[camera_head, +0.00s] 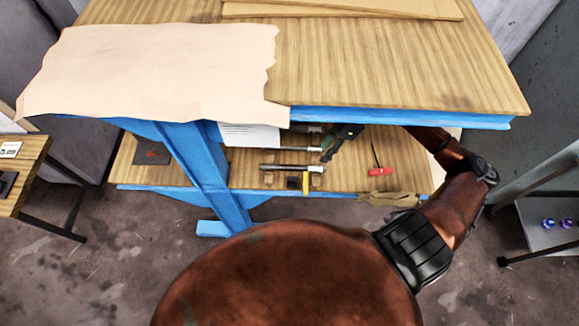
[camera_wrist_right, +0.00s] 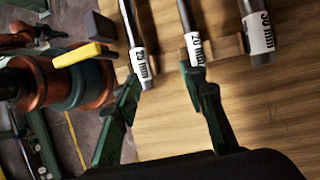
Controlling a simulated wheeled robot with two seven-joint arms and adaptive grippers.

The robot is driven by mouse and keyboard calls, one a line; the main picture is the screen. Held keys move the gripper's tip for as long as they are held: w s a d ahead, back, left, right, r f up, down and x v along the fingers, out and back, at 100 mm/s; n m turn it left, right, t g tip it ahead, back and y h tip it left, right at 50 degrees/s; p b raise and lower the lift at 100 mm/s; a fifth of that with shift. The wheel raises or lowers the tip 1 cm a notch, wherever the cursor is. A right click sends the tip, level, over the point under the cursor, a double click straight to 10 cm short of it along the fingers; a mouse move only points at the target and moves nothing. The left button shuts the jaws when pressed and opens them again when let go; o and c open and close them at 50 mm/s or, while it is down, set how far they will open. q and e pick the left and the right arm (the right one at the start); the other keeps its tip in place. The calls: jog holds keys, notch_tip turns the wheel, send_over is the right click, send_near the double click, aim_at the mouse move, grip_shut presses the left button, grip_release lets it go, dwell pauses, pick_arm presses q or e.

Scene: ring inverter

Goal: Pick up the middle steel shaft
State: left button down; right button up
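Three steel shafts lie side by side in the right wrist view, each with a white size label. The middle steel shaft (camera_wrist_right: 187,17) lies between the left shaft (camera_wrist_right: 134,28) and the right shaft (camera_wrist_right: 264,52). My right gripper (camera_wrist_right: 165,78) is open and empty. One finger's tip is by the left shaft's labelled end, the other overlaps the middle shaft's labelled end; contact cannot be told. In the head view my right gripper (camera_head: 325,147) is over the lower shelf, at the right ends of two visible shafts. My left gripper is not in view.
The lower shelf (camera_head: 350,183) sits under the bench top (camera_head: 400,75), whose blue front edge overhangs it. A red-handled tool (camera_head: 380,171), a tan glove-like item (camera_head: 388,198) and a yellow-black block (camera_head: 305,182) lie near. A blue leg (camera_head: 200,165) stands left.

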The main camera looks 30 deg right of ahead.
jog(key=p, duration=0.1)
send_over(295, 166)
jog(key=d, duration=0.3)
jog(key=shift+s+a, duration=0.15)
jog(key=shift+a, duration=0.1)
jog(key=shift+s+p+x, duration=0.2)
jog(key=shift+p+x, duration=0.25)
jog(key=shift+x, duration=2)
jog(key=shift+w, duration=0.15)
jog(key=shift+c, duration=0.2)
grip_shut()
jog(key=shift+w+r, duration=0.1)
